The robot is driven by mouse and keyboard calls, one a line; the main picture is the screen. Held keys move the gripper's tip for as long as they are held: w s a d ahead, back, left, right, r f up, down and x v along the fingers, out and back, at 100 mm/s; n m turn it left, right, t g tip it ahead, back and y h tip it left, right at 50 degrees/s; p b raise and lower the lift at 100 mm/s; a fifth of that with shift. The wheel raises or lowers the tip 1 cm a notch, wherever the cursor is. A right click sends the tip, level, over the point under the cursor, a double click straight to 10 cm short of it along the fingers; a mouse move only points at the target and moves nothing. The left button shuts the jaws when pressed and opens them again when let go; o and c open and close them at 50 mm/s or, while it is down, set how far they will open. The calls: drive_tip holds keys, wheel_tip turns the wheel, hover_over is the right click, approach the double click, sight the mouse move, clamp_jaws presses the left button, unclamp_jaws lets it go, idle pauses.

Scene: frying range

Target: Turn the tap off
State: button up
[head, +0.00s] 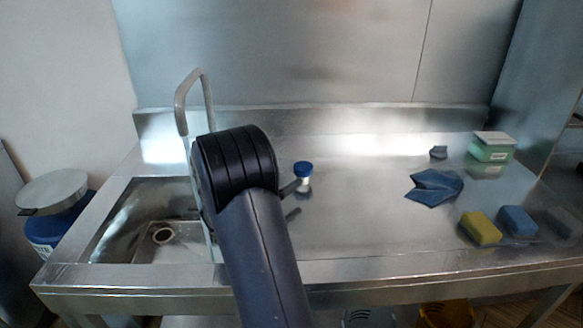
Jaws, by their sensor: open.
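The tap's tall curved grey spout (193,82) rises at the back of the sink (118,222), with its outlet hanging over the basin. A thin pale strip (208,240) runs down from below the outlet into the basin and looks like running water. My dark arm covers the tap's base, and I cannot make out its handle. My gripper (291,187) is mostly hidden behind my wrist; only a dark piece, apparently a finger, shows on the right, close to a blue-capped container. I see nothing held. Whether it touches the tap is hidden.
The blue-capped container (303,172) stands on the steel counter (350,215). A blue cloth (434,187), a yellow sponge (480,228), a blue sponge (518,221) and a green-and-white box (492,147) lie at the right. A lidded blue bin (45,232) stands left. The counter's middle is clear.

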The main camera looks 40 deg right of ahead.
sight(308, 164)
drive_tip(key=d+p, duration=0.1)
drive_tip(key=d, duration=0.9)
drive_tip(key=shift+d, duration=0.2)
drive_tip(key=shift+c, duration=0.3)
drive_tip(key=c, duration=0.9)
